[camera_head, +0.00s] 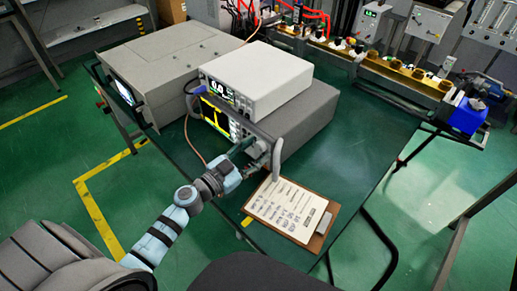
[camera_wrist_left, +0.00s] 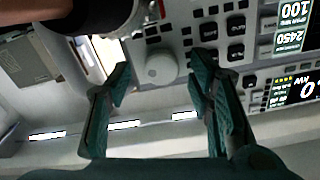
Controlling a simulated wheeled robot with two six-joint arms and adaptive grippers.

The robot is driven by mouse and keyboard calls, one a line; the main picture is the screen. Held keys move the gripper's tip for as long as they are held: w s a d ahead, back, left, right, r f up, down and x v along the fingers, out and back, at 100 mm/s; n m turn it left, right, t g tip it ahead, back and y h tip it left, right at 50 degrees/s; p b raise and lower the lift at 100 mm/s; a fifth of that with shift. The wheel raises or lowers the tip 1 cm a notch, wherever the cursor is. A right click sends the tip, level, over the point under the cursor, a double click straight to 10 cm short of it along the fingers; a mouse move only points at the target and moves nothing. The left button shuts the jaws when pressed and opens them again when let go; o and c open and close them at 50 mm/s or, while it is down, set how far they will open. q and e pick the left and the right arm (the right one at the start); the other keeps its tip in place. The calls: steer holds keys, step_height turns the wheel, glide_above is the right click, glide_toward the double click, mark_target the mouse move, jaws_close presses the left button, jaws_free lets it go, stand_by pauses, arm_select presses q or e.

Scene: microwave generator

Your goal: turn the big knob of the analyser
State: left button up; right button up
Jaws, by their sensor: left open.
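The analyser (camera_head: 300,121) is the grey instrument on the bench with a yellow-lit screen (camera_head: 215,115). A white instrument is stacked on it. My left gripper (camera_head: 245,150) is open in front of the right part of the analyser's front panel. In the left wrist view, a round pale grey knob (camera_wrist_left: 161,68) shows between the two open fingers of my left gripper (camera_wrist_left: 160,80). I cannot tell whether the fingers touch it. The knob is hidden in the head view. My right gripper is not in view.
The white instrument (camera_head: 257,77) has a lit display. A clipboard with paper (camera_head: 288,208) lies at the bench's front. A large grey box (camera_head: 170,68) stands at left. A brown cable (camera_head: 188,135) hangs beside the analyser. Dark buttons (camera_wrist_left: 208,32) sit near the knob.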

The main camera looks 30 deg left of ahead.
arm_select(q)
steer(key=shift+s+a, duration=0.1)
steer(key=shift+s, duration=0.05)
steer(key=shift+c, duration=0.5)
steer(key=c, duration=0.3)
jaws_close()
steer(key=shift+m, duration=0.3)
steer(key=shift+r+m+p, duration=0.1)
steer(key=shift+m+p, duration=0.3)
steer(key=shift+m, duration=0.5)
steer(key=m, duration=0.2)
steer(key=shift+m, duration=0.3)
steer(key=m, duration=0.3)
steer(key=shift+m+p, duration=0.3)
steer(key=shift+p, duration=0.05)
steer(key=shift+m, duration=1.5)
